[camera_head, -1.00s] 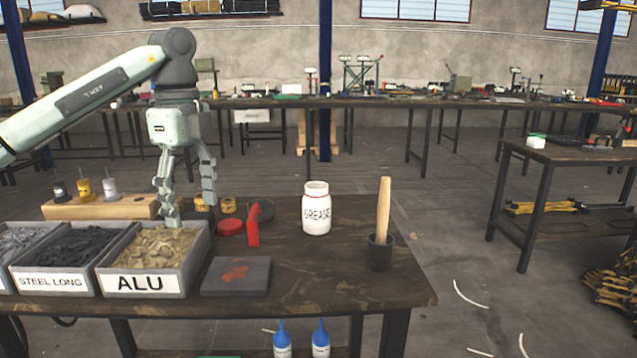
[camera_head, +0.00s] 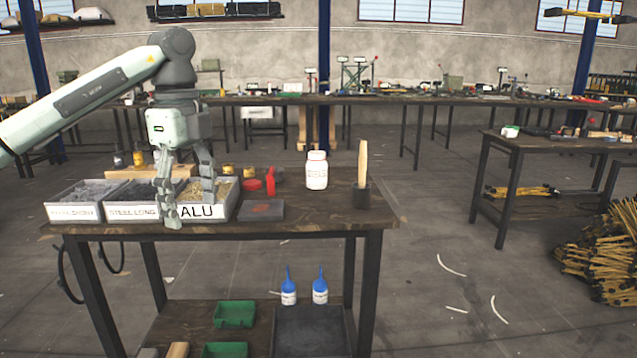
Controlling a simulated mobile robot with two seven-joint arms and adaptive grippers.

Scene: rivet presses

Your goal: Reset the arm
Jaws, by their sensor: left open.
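My left arm comes in from the left. Its gripper (camera_head: 190,205) points down with its fingers apart, in front of the parts bins on the workbench. No part shows between the fingers. Behind it are the ALU bin (camera_head: 224,211) with yellowish pieces and the STEEL LONG bin (camera_head: 119,213), partly covered by the gripper. A third bin with a white label (camera_head: 72,212) stands to their left. The workbench (camera_head: 330,215) is dark with a worn top. My right gripper is not in view.
Blue-capped bottles (camera_head: 320,290) and green trays (camera_head: 234,314) sit on the lower shelf.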

